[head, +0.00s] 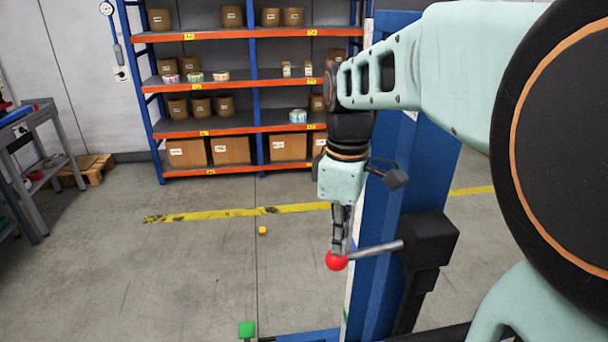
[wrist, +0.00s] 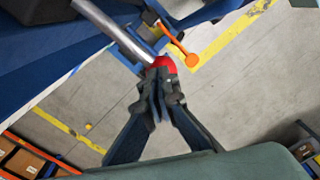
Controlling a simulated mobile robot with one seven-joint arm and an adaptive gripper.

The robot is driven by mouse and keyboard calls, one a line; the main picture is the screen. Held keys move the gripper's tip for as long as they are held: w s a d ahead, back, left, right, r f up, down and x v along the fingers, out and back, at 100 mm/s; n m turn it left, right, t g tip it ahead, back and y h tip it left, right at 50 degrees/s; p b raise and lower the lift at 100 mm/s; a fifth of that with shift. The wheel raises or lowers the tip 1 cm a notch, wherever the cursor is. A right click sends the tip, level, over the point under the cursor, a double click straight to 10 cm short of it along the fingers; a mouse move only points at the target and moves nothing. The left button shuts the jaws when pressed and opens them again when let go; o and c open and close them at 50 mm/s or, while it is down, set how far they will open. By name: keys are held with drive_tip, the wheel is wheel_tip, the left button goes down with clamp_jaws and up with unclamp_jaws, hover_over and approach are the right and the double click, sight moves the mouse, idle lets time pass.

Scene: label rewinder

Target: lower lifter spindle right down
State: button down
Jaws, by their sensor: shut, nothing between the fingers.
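A grey metal rod (head: 375,250) sticks out sideways from a black block (head: 430,238) on the blue lifter column (head: 375,190). A red ball (head: 337,260) sits at the rod's free end. I cannot tell whether this rod is the spindle itself. My gripper (head: 338,247) points down, shut and empty, with its tips right at the top of the red ball. In the wrist view the shut fingertips (wrist: 160,82) meet the red ball (wrist: 164,64) and hide part of it; the rod (wrist: 112,30) runs to the upper left.
A green knob (head: 246,329) stands low by the blue base. An orange-ended lever (wrist: 191,59) shows beyond the ball in the wrist view. A shelf rack (head: 228,130) stands behind, a grey workbench (head: 40,140) at left. The floor between is mostly clear.

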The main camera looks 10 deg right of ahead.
idle(0.4)
wheel_tip(320, 180, up, 9)
drive_tip(key=p, duration=0.8)
